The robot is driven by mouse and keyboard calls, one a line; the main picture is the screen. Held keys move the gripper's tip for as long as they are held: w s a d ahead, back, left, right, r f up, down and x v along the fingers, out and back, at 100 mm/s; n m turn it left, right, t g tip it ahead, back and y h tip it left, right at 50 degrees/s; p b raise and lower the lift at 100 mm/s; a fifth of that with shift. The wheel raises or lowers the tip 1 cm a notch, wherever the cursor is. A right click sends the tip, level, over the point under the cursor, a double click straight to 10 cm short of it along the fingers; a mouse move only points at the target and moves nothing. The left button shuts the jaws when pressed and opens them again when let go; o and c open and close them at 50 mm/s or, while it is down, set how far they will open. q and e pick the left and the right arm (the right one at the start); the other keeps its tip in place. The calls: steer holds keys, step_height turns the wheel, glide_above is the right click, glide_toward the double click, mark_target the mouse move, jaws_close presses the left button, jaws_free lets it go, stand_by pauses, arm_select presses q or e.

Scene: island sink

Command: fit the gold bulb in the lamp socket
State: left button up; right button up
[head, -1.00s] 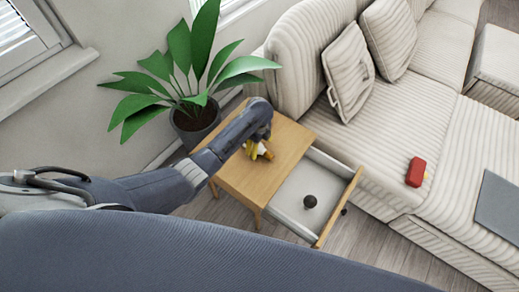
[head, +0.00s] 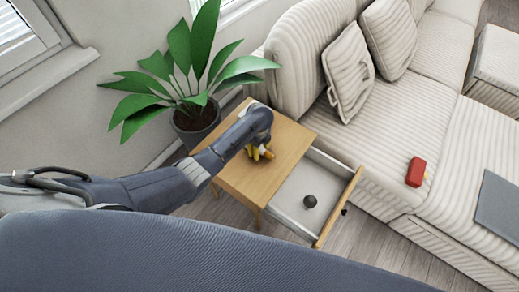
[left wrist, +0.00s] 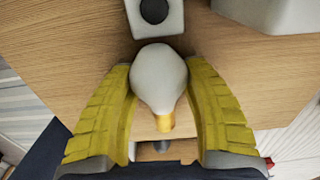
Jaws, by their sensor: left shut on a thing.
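My left gripper (head: 260,152) is over the wooden side table, its yellow fingers pointing down. In the left wrist view the left gripper (left wrist: 165,100) is shut on the gold bulb (left wrist: 158,78), which has a pale round body and a gold end (left wrist: 165,122). The gold end points toward the bottom of that picture. A white block with a dark round opening, which looks like the lamp socket (left wrist: 154,12), stands just beyond the bulb, partly cut off by the frame's top. In the head view my gripper and arm hide most of the bulb and the socket. My right gripper is not in view.
The side table (head: 240,180) has an open drawer (head: 291,213) with a dark round object (head: 310,201) in it. A potted plant (head: 195,130) stands behind the table. A sofa (head: 375,140) with a red item (head: 416,172) is to the right.

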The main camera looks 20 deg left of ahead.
arm_select(q)
steer(key=shift+c, duration=1.4)
steer(key=shift+r, duration=0.1)
